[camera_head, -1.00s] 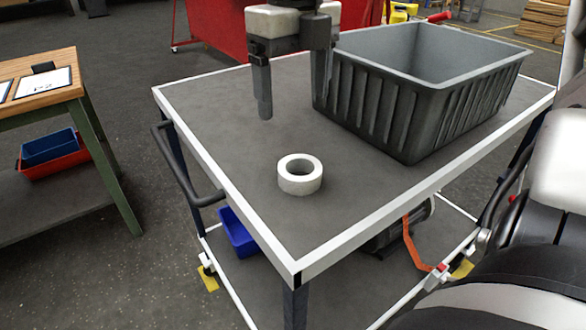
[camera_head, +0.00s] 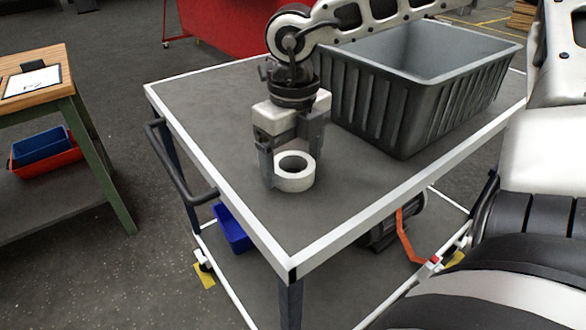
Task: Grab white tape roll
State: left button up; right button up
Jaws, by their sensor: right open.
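The white tape roll (camera_head: 294,181) lies flat on the grey top of the cart (camera_head: 215,118), towards its front left part. My right gripper (camera_head: 290,168) points down at the roll with its fingers open. One finger is at the roll's left side and the other is at its back right. I cannot tell whether either finger touches the roll. My left gripper is not in view.
A large grey bin (camera_head: 400,100) stands on the cart behind and right of the roll. A blue bin (camera_head: 231,228) sits on the cart's lower shelf. A wooden-topped table (camera_head: 40,66) stands at the left. The cart top left of the gripper is clear.

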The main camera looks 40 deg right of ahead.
jog(key=c, duration=1.1)
jog(key=shift+r, duration=0.15)
